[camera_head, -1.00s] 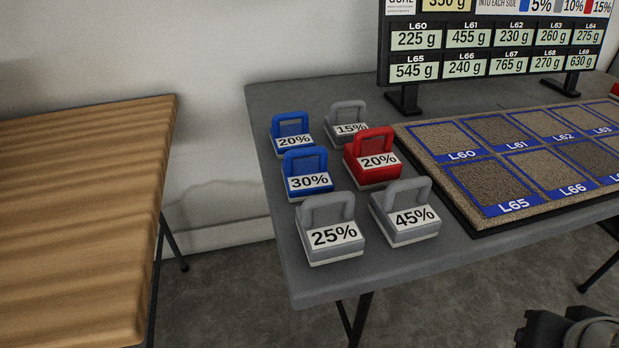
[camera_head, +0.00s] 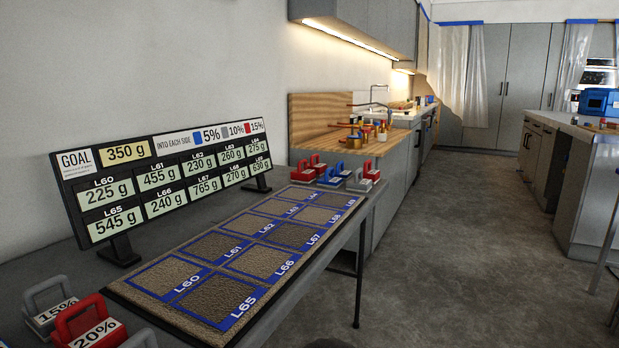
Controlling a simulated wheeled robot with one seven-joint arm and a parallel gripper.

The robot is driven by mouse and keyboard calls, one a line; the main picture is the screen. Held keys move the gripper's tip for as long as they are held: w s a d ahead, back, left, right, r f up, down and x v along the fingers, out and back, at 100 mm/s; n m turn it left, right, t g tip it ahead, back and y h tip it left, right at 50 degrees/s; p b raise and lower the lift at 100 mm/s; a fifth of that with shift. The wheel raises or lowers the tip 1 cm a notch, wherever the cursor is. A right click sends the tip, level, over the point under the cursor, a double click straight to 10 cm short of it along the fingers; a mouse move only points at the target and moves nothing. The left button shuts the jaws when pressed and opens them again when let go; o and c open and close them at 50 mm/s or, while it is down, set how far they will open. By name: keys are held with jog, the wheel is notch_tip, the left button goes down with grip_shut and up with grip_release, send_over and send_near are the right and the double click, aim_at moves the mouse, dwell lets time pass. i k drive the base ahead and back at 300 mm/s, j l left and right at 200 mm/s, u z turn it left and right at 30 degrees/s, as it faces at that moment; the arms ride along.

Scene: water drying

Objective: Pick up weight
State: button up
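Weights with loop handles stand at both ends of the grey table. My gripper is not clearly in view; only a dark shape shows at the bottom edge.
A tray (camera_head: 130,296) of marked squares, L60 and up, lies on the table between the weight groups. A display board (camera_head: 165,180) behind it shows the goal 350 g. Wooden counters (camera_head: 375,147) and a grey island (camera_head: 585,185) stand farther off. The floor (camera_head: 450,260) at right is clear.

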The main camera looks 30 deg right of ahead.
aim_at(346, 175)
jog(key=i+l+u, duration=0.15)
jog(key=l+u, duration=0.25)
jog(key=l, duration=0.2)
jog(key=l+u, duration=0.35)
jog(key=l, duration=0.2)
jog(key=l+u, duration=0.4)
jog(key=l, duration=2.95)
jog(key=i+l, duration=0.1)
jog(key=l, duration=0.3)
jog(key=i+l, duration=0.1)
jog(key=l, duration=0.7)
jog(key=i, duration=0.05)
